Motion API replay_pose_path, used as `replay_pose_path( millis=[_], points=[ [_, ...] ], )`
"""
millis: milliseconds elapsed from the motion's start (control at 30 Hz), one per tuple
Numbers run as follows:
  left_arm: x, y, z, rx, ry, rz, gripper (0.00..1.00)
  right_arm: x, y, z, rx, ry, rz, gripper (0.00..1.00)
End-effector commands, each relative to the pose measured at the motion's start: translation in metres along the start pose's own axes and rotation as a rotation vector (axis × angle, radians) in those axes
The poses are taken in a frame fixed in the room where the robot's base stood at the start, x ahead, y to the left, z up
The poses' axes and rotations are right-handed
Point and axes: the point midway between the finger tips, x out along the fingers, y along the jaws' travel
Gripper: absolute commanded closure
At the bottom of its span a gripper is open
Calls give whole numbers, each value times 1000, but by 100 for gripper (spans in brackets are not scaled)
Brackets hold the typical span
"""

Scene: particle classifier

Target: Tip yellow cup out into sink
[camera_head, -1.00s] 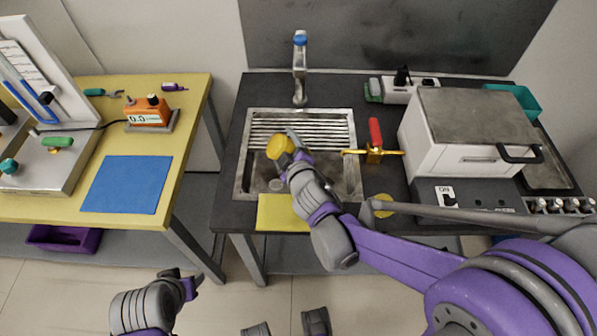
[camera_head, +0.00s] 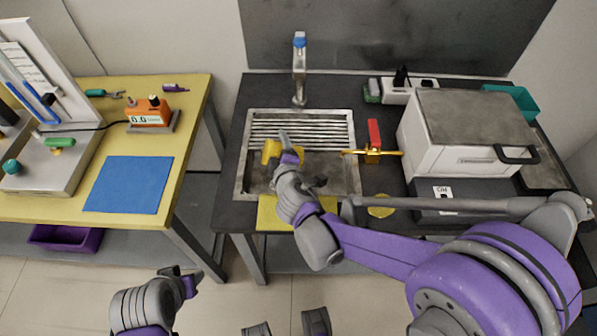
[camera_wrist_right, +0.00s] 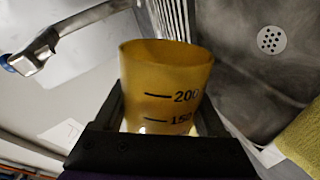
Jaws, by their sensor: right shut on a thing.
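The yellow cup (camera_head: 271,152) is over the left part of the metal sink (camera_head: 240,185) and looks tilted onto its side. My right gripper (camera_head: 288,160) is shut on it. In the right wrist view the cup (camera_wrist_right: 165,85) sits between the two fingers, with its rim at the far end and dark volume marks on its wall. I cannot see what is inside it. The sink floor with its round drain (camera_wrist_right: 271,40) shows beside the cup. A dark grey patch lies in the sink, unclear what. My left gripper (camera_head: 182,280) is low, away from the counter.
The tap (camera_head: 300,70) stands behind the sink. A red-handled brass tool (camera_head: 373,145) is at its right edge. A yellow cloth (camera_head: 270,214) lies at the front edge, with a yellow disc (camera_head: 381,209) to its right. A white box machine (camera_head: 470,130) fills the right.

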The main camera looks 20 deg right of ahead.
Motion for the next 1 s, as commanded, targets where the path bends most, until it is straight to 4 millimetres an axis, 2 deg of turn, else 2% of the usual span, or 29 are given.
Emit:
replay_pose_path(
  millis=[267,367,467,567,667,767,867,967,1000],
  points=[
    [14,0,8,0,-5,0,50,9,-23,-5,-365,-146,-2,94],
    [24,0,13,0,-8,0,50,13,-33,-3,-526,-214,-2,94],
    [33,0,18,0,-12,0,50,18,-44,-11,-665,-269,-1,94],
    [46,0,25,0,-17,0,50,22,-52,-6,-816,-336,-1,94],
    [42,0,23,0,-15,0,50,16,-39,-9,-960,-396,0,94],
    [60,0,31,0,-22,0,50,21,-50,-1,-1100,-455,-1,94],
    [57,0,30,0,-21,0,50,16,-38,-8,-1241,-514,1,94],
    [58,0,30,0,-21,0,50,15,-35,-23,-1379,-569,2,94],
    [67,0,34,0,-25,0,50,18,-42,-23,-1432,-591,0,94]
  ],
)
